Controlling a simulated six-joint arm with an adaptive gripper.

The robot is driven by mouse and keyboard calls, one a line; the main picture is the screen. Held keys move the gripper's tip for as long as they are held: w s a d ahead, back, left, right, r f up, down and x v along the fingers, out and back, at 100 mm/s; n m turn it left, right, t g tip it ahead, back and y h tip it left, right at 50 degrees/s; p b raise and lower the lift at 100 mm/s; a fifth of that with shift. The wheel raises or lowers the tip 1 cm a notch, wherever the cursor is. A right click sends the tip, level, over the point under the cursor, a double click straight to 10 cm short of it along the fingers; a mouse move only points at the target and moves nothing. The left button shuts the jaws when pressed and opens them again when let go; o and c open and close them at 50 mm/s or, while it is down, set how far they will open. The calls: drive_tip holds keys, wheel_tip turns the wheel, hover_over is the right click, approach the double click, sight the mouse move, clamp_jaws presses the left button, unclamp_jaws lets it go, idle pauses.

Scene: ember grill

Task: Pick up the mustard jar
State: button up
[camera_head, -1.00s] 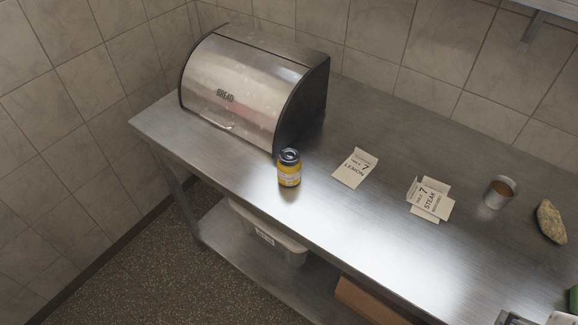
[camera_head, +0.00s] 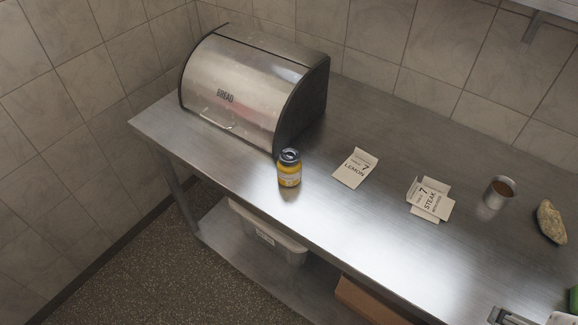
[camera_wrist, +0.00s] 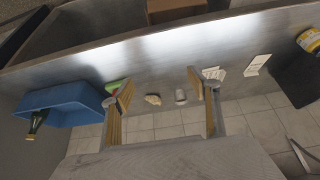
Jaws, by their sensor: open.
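The mustard jar (camera_head: 289,170) is a small yellow jar with a dark lid. It stands upright on the steel counter, just in front of the bread box's right end. In the wrist view the jar (camera_wrist: 309,40) is cut off at the upper right edge. My gripper (camera_wrist: 160,85) is open and empty in the wrist view, with its two fingers apart. It is well away from the jar; in the head view only a bit of my arm's end shows at the bottom right edge.
A steel bread box (camera_head: 238,92) stands behind the jar. Paper cards (camera_head: 355,168) (camera_head: 430,199), a metal cup (camera_head: 498,192) and a stone (camera_head: 551,222) lie to the right. A blue crate (camera_wrist: 62,104) with a bottle shows in the wrist view. The counter's front edge is close to the jar.

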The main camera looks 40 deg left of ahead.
drive_tip(key=w+a+n+t, duration=0.25)
drive_tip(key=w+a, duration=0.25)
drive_tip(key=w, duration=0.8)
drive_tip(key=w+a+f+n+y, duration=0.2)
drive_tip(key=w+a, duration=0.3)
drive_tip(key=a, duration=0.2)
drive_tip(key=n+y, duration=0.6)
approach(292, 168)
drive_tip(key=w+d+r, duration=0.1)
drive_tip(key=w+d, duration=1.1)
drive_tip(key=s+a+f+y, duration=0.1)
drive_tip(key=s+a, duration=0.1)
drive_tip(key=a, duration=0.2)
drive_tip(key=s+a+f+n+g+y, duration=0.1)
drive_tip(key=s+a, duration=0.2)
drive_tip(key=a, duration=0.1)
drive_tip(key=s+a+f+n+g+y, duration=0.1)
drive_tip(key=s+a+f+y, duration=0.1)
drive_tip(key=a, duration=0.3)
drive_tip(key=shift+s+f+n+g, duration=0.15)
drive_tip(key=shift+s+n+g, duration=0.05)
drive_tip(key=shift+n+g, duration=0.05)
drive_tip(key=shift+s+a+f, duration=0.1)
drive_tip(key=shift+s+a, duration=0.15)
drive_tip(key=shift+a, duration=0.05)
